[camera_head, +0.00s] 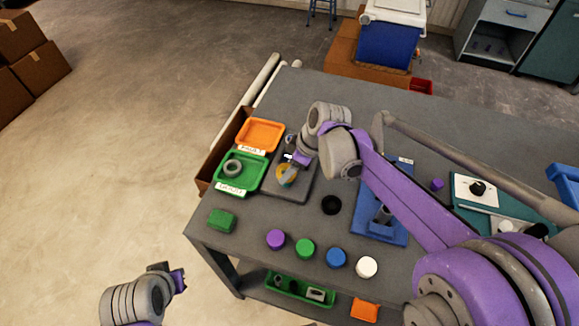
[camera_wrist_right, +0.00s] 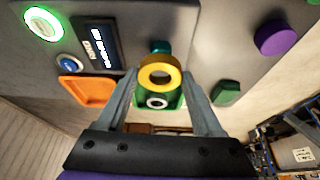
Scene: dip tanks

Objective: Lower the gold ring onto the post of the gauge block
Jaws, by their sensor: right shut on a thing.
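The gold ring (camera_wrist_right: 160,73) is between the fingertips of my right gripper (camera_wrist_right: 159,78), which is shut on it. In the head view the ring (camera_head: 285,178) is partly hidden by the gripper (camera_head: 288,171), over the grey gauge block (camera_head: 297,188). A teal post (camera_wrist_right: 161,46) shows just beyond the ring in the wrist view, its lower part hidden by the ring. The ring looks apart from the post; its exact height cannot be told. My left gripper (camera_head: 177,280) is off the table's near-left side, its fingers too small to judge.
A green tray (camera_head: 256,184) holding a grey ring and an orange tray (camera_head: 260,134) stand left of the block. A green block (camera_head: 221,220) and several coloured round pieces lie nearer the front edge. A blue plate (camera_head: 371,231) lies right of the block.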

